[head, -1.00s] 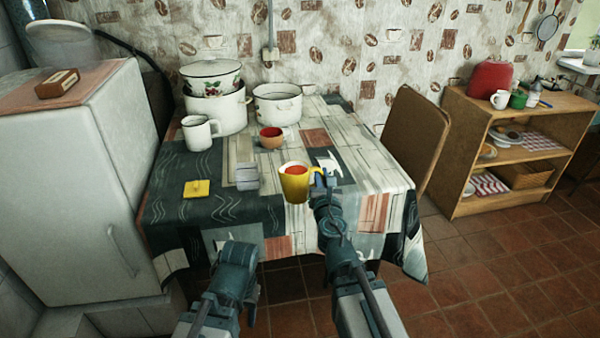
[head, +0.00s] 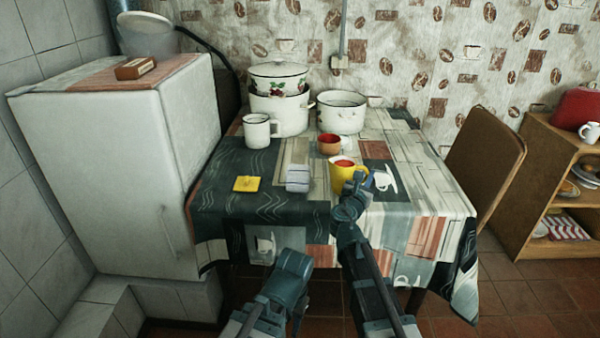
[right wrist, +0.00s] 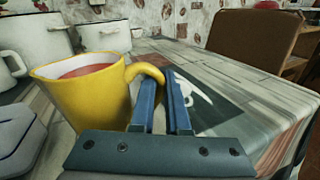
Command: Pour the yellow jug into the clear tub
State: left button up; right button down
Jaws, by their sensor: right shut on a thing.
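The yellow jug (head: 342,184) is over the near middle of the table, with red contents showing at its mouth. In the right wrist view the jug (right wrist: 90,105) looks roughly upright. My right gripper (head: 357,184) is shut on the jug's handle, with its fingers (right wrist: 165,100) at the handle's outer side. I cannot tell whether the jug's base touches the cloth. A small pale grey tub-like box (head: 298,178) stands just left of the jug; whether it is clear I cannot tell. My left gripper (head: 297,290) is low before the table's near edge, its fingers unclear.
A red-and-tan cup (head: 329,145) stands behind the jug. A white mug (head: 257,130) and enamel pots (head: 343,112) stand farther back. A yellow flat piece (head: 246,184) lies left. A chair (head: 485,155) is at the right. The right side of the table (head: 425,190) is clear.

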pick_arm(q)
jog(key=shift+r, duration=0.1)
pick_arm(e)
jog(key=shift+r, duration=0.15)
jog(key=shift+w+a+r+n+p, duration=0.15)
jog(key=shift+a+r+n+p, duration=0.4)
jog(key=shift+a+r+n, duration=0.35)
pick_arm(q)
jog(key=shift+a+r, duration=0.45)
pick_arm(e)
jog(key=shift+n, duration=0.4)
pick_arm(q)
jog(key=shift+a+r, duration=0.25)
jog(key=shift+a, duration=0.05)
pick_arm(e)
jog(key=shift+w+a+r+n+t, duration=0.1)
jog(key=shift+a+r+n+t, duration=0.3)
jog(key=shift+a+r+n, duration=0.25)
